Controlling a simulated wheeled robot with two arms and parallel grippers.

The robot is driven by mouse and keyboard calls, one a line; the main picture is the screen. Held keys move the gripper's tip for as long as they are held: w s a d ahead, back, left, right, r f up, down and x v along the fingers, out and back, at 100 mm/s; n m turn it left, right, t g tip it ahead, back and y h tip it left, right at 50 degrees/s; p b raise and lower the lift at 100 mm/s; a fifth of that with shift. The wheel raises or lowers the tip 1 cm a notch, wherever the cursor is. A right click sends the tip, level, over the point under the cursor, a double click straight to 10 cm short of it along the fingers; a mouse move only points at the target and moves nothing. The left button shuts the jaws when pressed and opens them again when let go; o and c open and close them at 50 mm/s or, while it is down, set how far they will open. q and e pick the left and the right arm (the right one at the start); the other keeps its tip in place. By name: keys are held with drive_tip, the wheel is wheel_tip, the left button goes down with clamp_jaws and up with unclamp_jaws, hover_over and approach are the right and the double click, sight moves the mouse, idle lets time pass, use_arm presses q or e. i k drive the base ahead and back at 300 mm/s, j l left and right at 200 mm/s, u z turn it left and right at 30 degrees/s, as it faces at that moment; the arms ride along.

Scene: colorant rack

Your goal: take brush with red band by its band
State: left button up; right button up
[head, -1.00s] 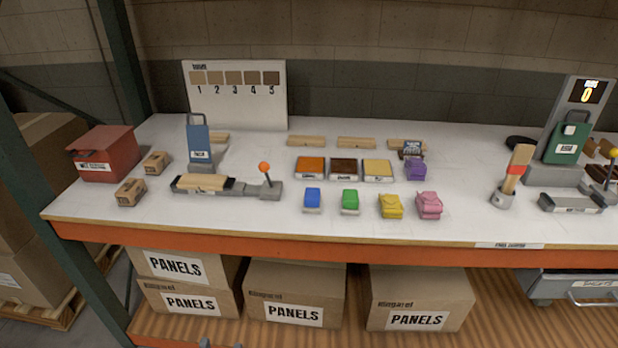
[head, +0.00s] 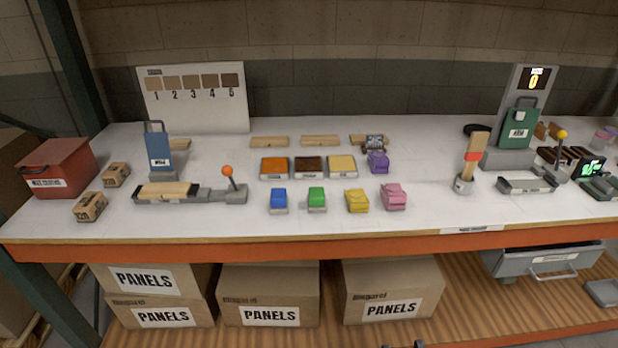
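The brush with the red band (head: 472,157) stands nearly upright, tilted slightly right, in a small grey holder (head: 464,186) on the right part of the white table. Its wooden upper part is pale and the red band sits around its middle. Nothing touches the band. Neither my left nor my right gripper is clearly seen in the head view; small dark tips at the bottom edge are too cut off to identify.
The white table (head: 420,218) has an orange front edge. Left of the brush are coloured blocks, including a pink one (head: 394,197). Panel boxes (head: 390,300) sit below.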

sight(478, 141)
drive_tip(key=i+l, duration=0.2)
drive_tip(key=l, duration=0.2)
drive_tip(key=i+l, duration=0.2)
drive_tip(key=l, duration=0.15)
drive_tip(key=i+l, duration=0.2)
drive_tip(key=l, duration=0.2)
